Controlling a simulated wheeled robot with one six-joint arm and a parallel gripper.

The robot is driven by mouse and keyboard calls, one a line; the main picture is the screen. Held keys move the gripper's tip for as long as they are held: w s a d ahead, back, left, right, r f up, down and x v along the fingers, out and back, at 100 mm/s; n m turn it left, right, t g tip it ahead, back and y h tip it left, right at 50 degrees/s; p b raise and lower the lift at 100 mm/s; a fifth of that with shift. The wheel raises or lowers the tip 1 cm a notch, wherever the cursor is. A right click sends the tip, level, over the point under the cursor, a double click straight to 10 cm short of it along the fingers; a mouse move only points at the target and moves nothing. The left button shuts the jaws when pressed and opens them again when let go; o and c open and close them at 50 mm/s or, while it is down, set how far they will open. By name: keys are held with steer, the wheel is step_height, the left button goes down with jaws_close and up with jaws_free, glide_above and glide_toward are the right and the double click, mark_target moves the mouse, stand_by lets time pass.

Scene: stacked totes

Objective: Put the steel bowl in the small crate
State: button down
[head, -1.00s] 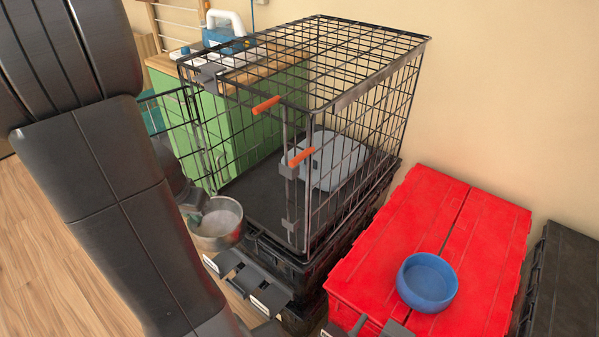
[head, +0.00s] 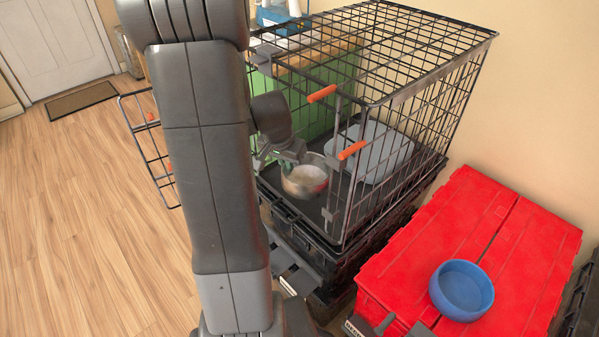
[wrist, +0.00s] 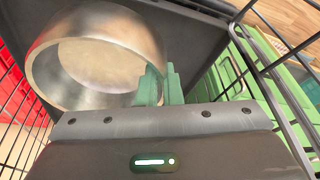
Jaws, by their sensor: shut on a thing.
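The steel bowl (head: 306,178) is at the open front of the small wire crate (head: 400,62), just inside the doorway and above the dark crate floor. My gripper (head: 291,160) is shut on the bowl's rim. In the wrist view the green fingertips of my gripper (wrist: 158,86) pinch the rim of the steel bowl (wrist: 95,55), which fills the upper left. I cannot tell whether the bowl touches the floor. My arm hides part of the crate's left side and its door.
A grey rounded object (head: 372,155) lies inside the crate at the back right. The open crate door (head: 150,150) swings out to the left. The crate stands on stacked black totes (head: 325,262). A blue bowl (head: 461,290) sits on a red tote (head: 500,230) at the right.

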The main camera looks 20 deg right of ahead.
mark_target(298, 169)
steer(key=d, duration=0.1)
steer(key=w+d, duration=0.1)
steer(key=d, duration=0.1)
steer(key=shift+w+d, duration=0.25)
steer(key=shift+d, duration=0.1)
step_height(298, 169, down, 2)
steer(key=shift+d+f, duration=0.1)
steer(key=shift+f, duration=0.1)
step_height(298, 169, down, 4)
steer(key=shift+f+b, duration=0.15)
steer(key=shift+b, duration=0.65)
steer(key=shift+w+d+f, duration=0.1)
steer(key=shift+d+f, duration=0.05)
steer(key=shift+f, duration=0.2)
steer(key=c, duration=1.6)
jaws_free()
